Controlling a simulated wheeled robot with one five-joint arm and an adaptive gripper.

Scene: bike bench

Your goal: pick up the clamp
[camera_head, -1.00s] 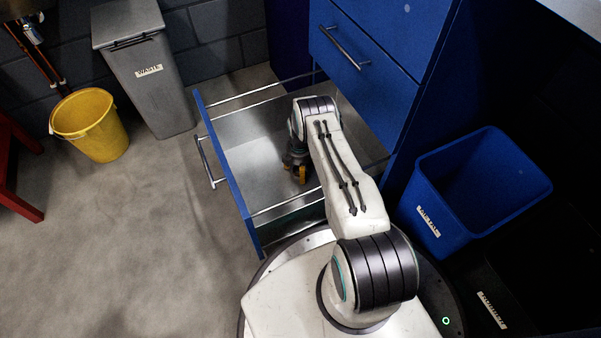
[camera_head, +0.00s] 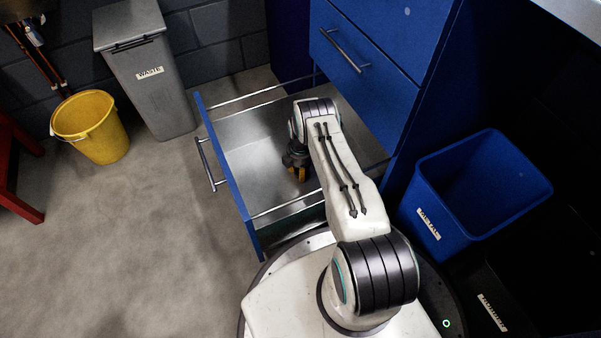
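My gripper (camera_head: 297,168) points down into the open lower drawer (camera_head: 235,148), near the drawer's middle. Only its dark body and a small orange-yellow part at its lower end show. I cannot tell whether that orange-yellow part belongs to the fingers or to a clamp. No clamp can be made out clearly. My own arm hides the right part of the drawer floor. The fingers are too small and too covered to show whether they are open or shut.
The drawer's blue front and side rails surround my gripper. Closed blue drawers (camera_head: 375,45) stand above at the right. A blue bin (camera_head: 440,205) is at the right. A yellow bucket (camera_head: 92,125) and a grey waste bin (camera_head: 150,90) stand at the left. The floor between is clear.

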